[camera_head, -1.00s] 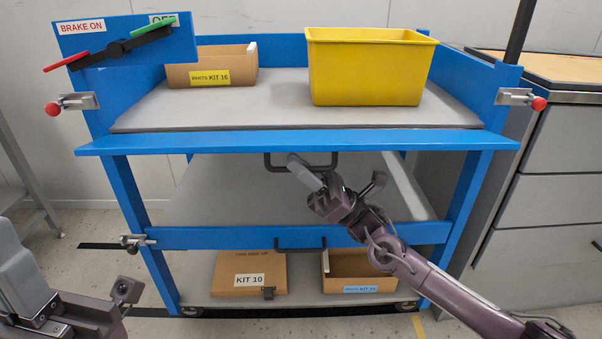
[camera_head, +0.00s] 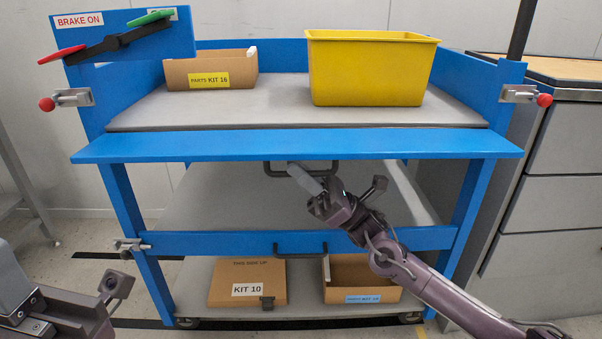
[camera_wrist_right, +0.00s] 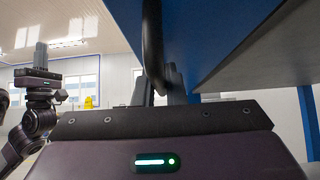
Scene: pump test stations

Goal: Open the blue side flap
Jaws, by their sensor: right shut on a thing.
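The blue side flap (camera_head: 298,147) runs along the front of the cart's upper deck, folded outward and sloping slightly down. Its black handle (camera_head: 275,171) hangs under it. My right gripper (camera_head: 303,177) is shut on this handle, below the flap's middle. In the right wrist view the fingers (camera_wrist_right: 157,90) are on either side of the dark handle (camera_wrist_right: 152,40), with the flap's blue face (camera_wrist_right: 200,40) beside it. My left gripper (camera_head: 15,290) is at the lower left edge, away from the cart; its fingertips are cut off.
A yellow bin (camera_head: 370,68) and a parts box (camera_head: 205,72) stand on the upper deck (camera_head: 270,112). Red-knobbed latches (camera_head: 72,99) sit at both sides. A brake lever (camera_head: 110,42) is upper left. A lower blue panel (camera_head: 210,244) fronts the middle deck. Grey drawers (camera_head: 555,150) stand at right.

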